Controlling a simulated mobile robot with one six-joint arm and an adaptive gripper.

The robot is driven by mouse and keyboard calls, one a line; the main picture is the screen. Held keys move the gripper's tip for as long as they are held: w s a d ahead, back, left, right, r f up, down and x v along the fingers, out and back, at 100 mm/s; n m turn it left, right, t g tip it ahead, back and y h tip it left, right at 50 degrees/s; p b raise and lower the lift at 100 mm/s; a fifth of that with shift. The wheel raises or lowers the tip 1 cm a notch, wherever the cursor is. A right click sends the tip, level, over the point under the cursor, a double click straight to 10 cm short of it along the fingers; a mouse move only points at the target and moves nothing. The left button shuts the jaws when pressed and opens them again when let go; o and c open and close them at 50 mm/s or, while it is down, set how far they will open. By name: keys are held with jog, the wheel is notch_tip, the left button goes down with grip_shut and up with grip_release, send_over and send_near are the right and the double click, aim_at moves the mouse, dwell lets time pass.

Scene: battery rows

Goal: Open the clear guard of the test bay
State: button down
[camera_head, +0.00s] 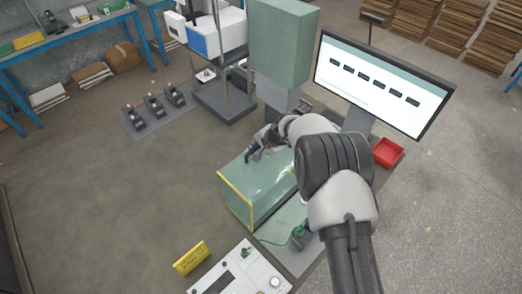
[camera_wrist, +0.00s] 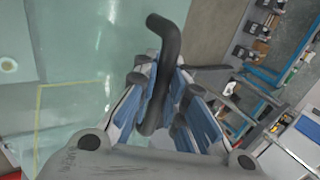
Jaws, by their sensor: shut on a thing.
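The clear guard (camera_head: 262,183) of the test bay is a greenish see-through box with yellow edging, at the middle of the head view. My gripper (camera_head: 252,153) is at the guard's top, on its left side, with my arm reaching over from the right. In the wrist view my gripper (camera_wrist: 165,103) is shut around a dark bent handle (camera_wrist: 164,32), whose curved end sticks out past the fingers. The clear panel (camera_wrist: 95,60) lies below the handle. My arm hides the guard's right part, and I cannot tell whether the guard is slightly raised.
A monitor (camera_head: 380,82) and a red bin (camera_head: 388,152) stand right of the bay. A green cabinet (camera_head: 283,45) is behind it. A yellow sign (camera_head: 191,258) and a white panel with knobs (camera_head: 240,275) are in front.

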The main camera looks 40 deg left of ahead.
jog(key=shift+w+a+r, duration=0.15)
jog(key=shift+a+r, duration=0.15)
jog(key=c, duration=1.9)
grip_release()
jog(key=shift+d+f, duration=0.15)
jog(key=v, duration=1.2)
